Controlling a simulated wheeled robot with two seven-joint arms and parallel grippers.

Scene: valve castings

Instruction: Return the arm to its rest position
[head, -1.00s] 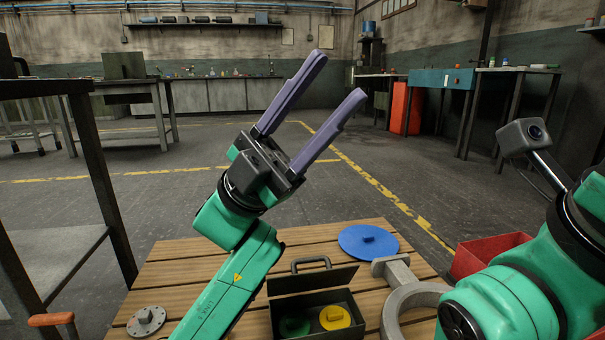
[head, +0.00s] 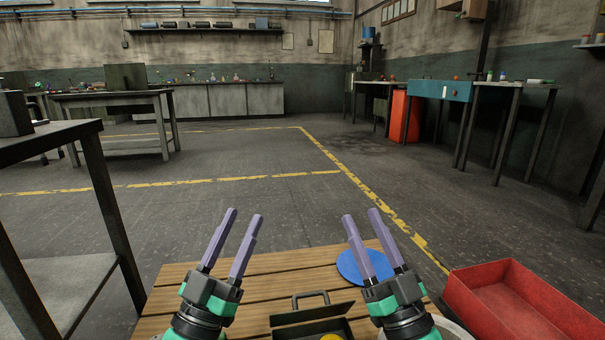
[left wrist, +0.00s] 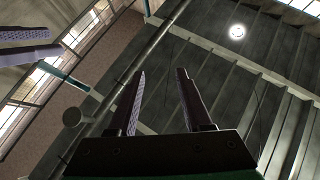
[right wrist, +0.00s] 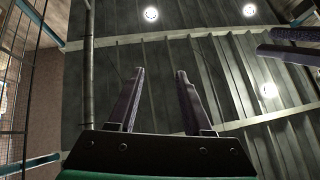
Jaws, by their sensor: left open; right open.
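My left gripper (head: 245,220) points up over the left part of the wooden slatted table, its two purple fingers apart and empty. My right gripper (head: 361,215) is raised the same way further right, in front of the blue disc, also open and empty. In the left wrist view, the left gripper's fingers (left wrist: 160,85) stand apart against the ceiling. In the right wrist view, the right gripper's fingers (right wrist: 160,80) are also apart with nothing between them. Neither gripper touches anything.
The wooden table (head: 260,267) carries a dark handled box (head: 312,312) with a yellow part (head: 333,337) and a blue disc (head: 352,265). A grey casting behind my right arm is mostly hidden. A red bin (head: 480,305) stands at right. A dark-legged table (head: 100,190) is at left.

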